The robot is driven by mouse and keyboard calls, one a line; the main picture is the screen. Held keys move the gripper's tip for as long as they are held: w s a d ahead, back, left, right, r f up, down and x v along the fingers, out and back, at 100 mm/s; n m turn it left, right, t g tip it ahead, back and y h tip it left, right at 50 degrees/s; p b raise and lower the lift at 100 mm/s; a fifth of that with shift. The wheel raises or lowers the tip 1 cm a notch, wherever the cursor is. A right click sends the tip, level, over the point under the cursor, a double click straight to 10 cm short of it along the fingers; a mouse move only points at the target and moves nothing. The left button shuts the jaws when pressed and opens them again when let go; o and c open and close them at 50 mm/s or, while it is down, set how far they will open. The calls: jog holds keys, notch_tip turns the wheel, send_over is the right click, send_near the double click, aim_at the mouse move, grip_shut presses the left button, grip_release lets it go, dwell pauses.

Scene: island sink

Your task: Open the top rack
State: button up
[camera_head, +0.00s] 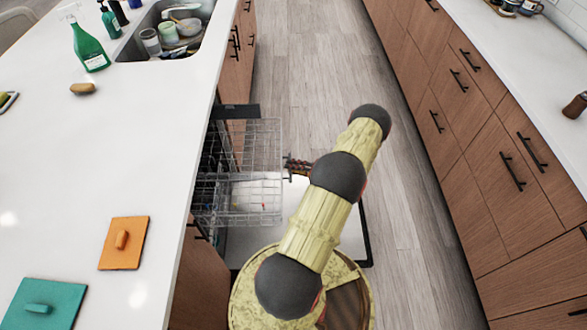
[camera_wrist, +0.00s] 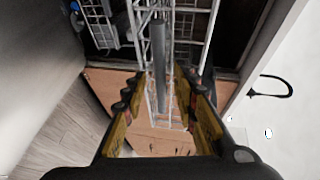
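The top rack (camera_head: 262,140) is a wire basket that sticks out from under the counter, out of the dishwasher, in the head view. More wire mesh shows just below it; I cannot tell where one rack ends. The lowered dishwasher door (camera_head: 245,245) lies flat beneath. My gripper (camera_head: 297,166) is at the rack's outer right side, partly hidden by my arm. In the wrist view my gripper (camera_wrist: 168,85) has its fingers apart, with white rack wires (camera_wrist: 152,60) and a grey bar (camera_wrist: 158,65) seen between them. Contact is unclear.
The white island counter (camera_head: 120,170) holds an orange board (camera_head: 124,243), a teal board (camera_head: 44,305) and a green spray bottle (camera_head: 88,45). The sink (camera_head: 165,35) holds dishes. Wood drawers (camera_head: 470,130) line the right side; the floor aisle (camera_head: 310,60) is clear.

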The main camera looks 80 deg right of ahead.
jog(key=v, duration=1.2)
dwell(0.4)
